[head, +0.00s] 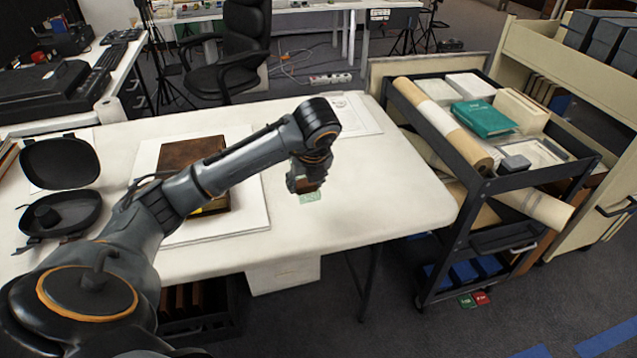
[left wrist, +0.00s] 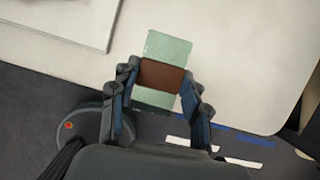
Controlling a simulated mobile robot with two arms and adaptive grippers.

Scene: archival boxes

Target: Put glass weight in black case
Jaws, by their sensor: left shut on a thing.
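The glass weight (head: 311,197) is a pale green, see-through slab with a brown band across its middle. My left gripper (head: 306,183) is shut on it at the band, over the right part of the white table. In the left wrist view, the glass weight (left wrist: 167,47) sticks out on both sides of the band between the fingers of my left gripper (left wrist: 161,78). I cannot tell how high it is above the table. The black case (head: 82,212) lies open at the table's left end, lid tilted up behind, with a dark lump inside. My right gripper is out of view.
A brown book (head: 185,152) lies on a white board (head: 245,215), partly behind my left arm. White sheets (head: 352,112) lie at the table's back right. A dark cart (head: 478,187) with rolls and boxes stands at the right. The table's right part is mostly clear.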

